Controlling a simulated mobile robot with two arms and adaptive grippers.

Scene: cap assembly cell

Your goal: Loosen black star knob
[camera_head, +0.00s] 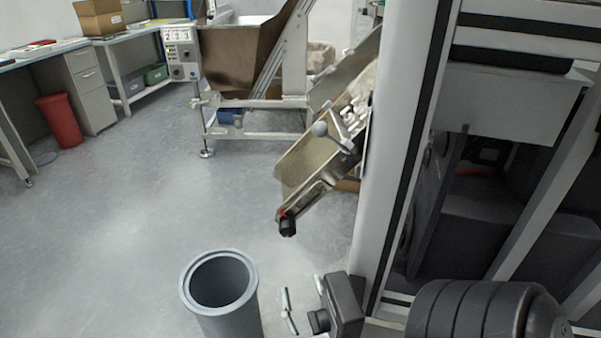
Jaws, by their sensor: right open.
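A small black knob (288,227) sits at the lower end of a slanted metal chute (303,168), beside a small red part. It is too small to tell whether it is star-shaped. My right gripper (301,286) is at the bottom centre, below the knob in the picture and clearly apart from it. Its fingers are open with nothing between them. My left gripper is not in view.
A grey open bin (186,283) stands left of my right gripper. A pale upright frame post (395,150) rises right of the chute. White pieces (352,115) lie on the chute. A red bin (60,121) stands far left. The floor between is clear.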

